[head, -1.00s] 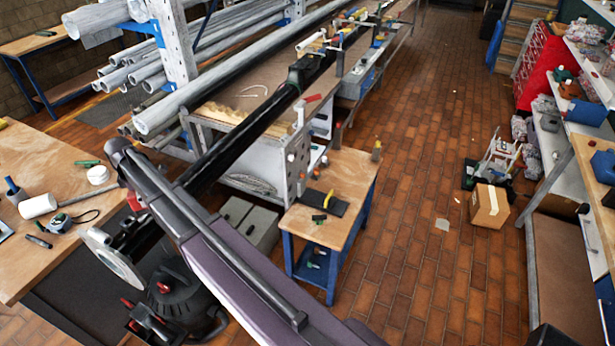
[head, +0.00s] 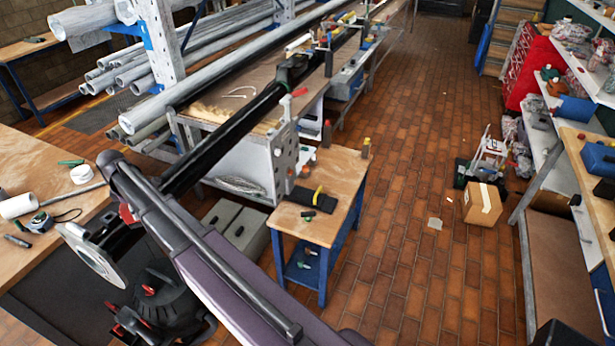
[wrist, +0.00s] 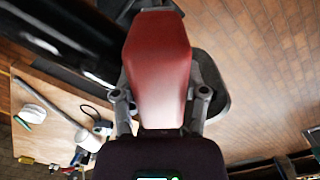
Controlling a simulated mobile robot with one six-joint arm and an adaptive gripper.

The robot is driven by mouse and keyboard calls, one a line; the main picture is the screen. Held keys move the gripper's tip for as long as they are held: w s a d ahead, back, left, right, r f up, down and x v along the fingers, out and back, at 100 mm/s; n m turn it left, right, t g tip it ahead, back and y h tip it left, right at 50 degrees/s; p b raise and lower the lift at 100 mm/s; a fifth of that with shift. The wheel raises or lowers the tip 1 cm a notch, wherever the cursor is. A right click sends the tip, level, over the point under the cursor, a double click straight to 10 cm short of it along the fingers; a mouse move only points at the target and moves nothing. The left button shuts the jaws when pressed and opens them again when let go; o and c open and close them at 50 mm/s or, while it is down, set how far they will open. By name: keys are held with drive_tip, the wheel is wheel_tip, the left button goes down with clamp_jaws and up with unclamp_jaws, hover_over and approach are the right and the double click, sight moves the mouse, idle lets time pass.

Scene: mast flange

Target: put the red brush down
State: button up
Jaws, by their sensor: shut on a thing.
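The red brush (wrist: 158,65) fills the middle of the wrist view, its broad red body pointing away from the camera. My gripper (wrist: 160,100) is shut on it, with one grey finger on each side. A dark part shows behind and to the right of the red body; I cannot tell if it belongs to the brush. In the head view my arm crosses the lower left and largely hides the gripper. A small red patch shows beside the arm there, too little to identify surely.
A wooden workbench (head: 40,160) at left carries a white roll (head: 18,206), a tape measure (head: 40,222) and tools. A small blue-legged table (head: 345,178) holds a dark brush-like item with yellow. A cardboard box (head: 482,203) stands on the open brick floor (head: 410,270).

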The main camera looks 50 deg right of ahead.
wheel_tip(320, 180, down, 3)
drive_tip(key=shift+f+b, duration=0.2)
drive_tip(key=shift+b, duration=1.05)
drive_tip(key=shift+s, duration=0.15)
